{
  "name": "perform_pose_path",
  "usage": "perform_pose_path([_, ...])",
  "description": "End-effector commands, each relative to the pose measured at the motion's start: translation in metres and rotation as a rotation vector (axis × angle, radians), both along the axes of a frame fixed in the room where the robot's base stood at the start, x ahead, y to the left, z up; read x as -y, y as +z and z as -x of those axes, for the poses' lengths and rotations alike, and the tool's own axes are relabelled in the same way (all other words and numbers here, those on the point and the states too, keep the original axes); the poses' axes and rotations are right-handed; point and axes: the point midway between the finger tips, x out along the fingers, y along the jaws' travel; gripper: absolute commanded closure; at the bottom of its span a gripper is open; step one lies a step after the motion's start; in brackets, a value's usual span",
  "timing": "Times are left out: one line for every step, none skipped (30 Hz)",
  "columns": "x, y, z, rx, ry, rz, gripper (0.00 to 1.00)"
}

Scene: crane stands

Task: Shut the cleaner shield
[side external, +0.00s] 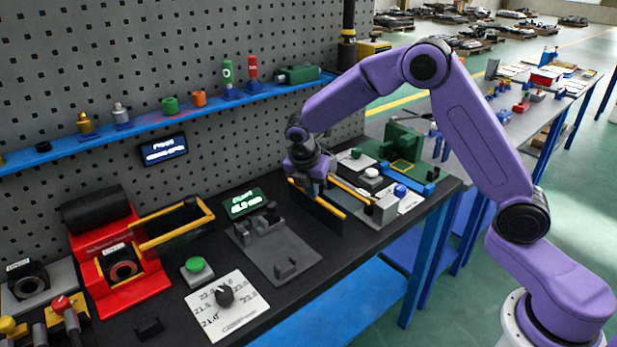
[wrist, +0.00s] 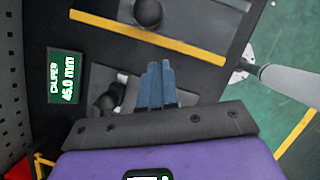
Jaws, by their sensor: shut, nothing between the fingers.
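My gripper (side external: 318,186) points down at the far middle of the bench, shut and empty. In the wrist view its blue-grey fingers (wrist: 155,72) are together, beside a yellow-edged dark panel (wrist: 148,36). That upright panel (side external: 317,199) shows just below the gripper in the side view; contact cannot be told. A red unit with a black roller (side external: 97,210) stands at the left. A yellow-framed dark panel (side external: 160,240) sticks out from its right side, apart from my gripper. I cannot tell for sure which yellow-edged panel is the cleaner shield.
A grey fixture (side external: 278,250) and green caliper display (side external: 243,203) lie left of my gripper. A green button (side external: 196,266) and dial plate (side external: 228,303) are nearer the front. A green block (side external: 404,143) and blue bar (side external: 408,175) stand right. The pegboard shelf (side external: 150,127) runs behind.

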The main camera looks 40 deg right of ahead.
Motion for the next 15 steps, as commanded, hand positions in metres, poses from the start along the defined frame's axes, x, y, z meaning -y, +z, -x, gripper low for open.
perform_pose_path([0.01,0.001,-0.005,0.005,-0.008,-0.001,1.0])
perform_pose_path([0.013,0.001,-0.007,0.006,-0.007,-0.002,1.0])
perform_pose_path([0.017,0.001,-0.009,0.005,-0.006,-0.001,1.0])
perform_pose_path([0.019,0.001,-0.01,0.005,-0.006,-0.002,1.0])
perform_pose_path([0.022,0.001,-0.011,0.005,-0.006,-0.002,1.0])
perform_pose_path([0.024,0.0,-0.013,0.005,-0.006,-0.002,1.0])
perform_pose_path([0.026,0.0,-0.014,0.004,-0.005,-0.002,1.0])
perform_pose_path([0.027,0.0,-0.014,0.004,-0.004,-0.002,1.0])
perform_pose_path([0.028,0.0,-0.015,0.004,-0.003,-0.002,1.0])
perform_pose_path([0.029,0.0,-0.015,0.004,-0.003,-0.002,1.0])
perform_pose_path([0.03,0.0,-0.016,0.004,-0.003,-0.002,1.0])
perform_pose_path([0.03,0.0,-0.016,0.004,-0.003,-0.002,1.0])
perform_pose_path([0.03,0.0,-0.016,0.004,-0.003,-0.002,1.0])
perform_pose_path([0.03,0.0,-0.016,0.004,-0.003,-0.002,1.0])
perform_pose_path([0.03,0.0,-0.016,0.004,-0.003,-0.002,1.0])
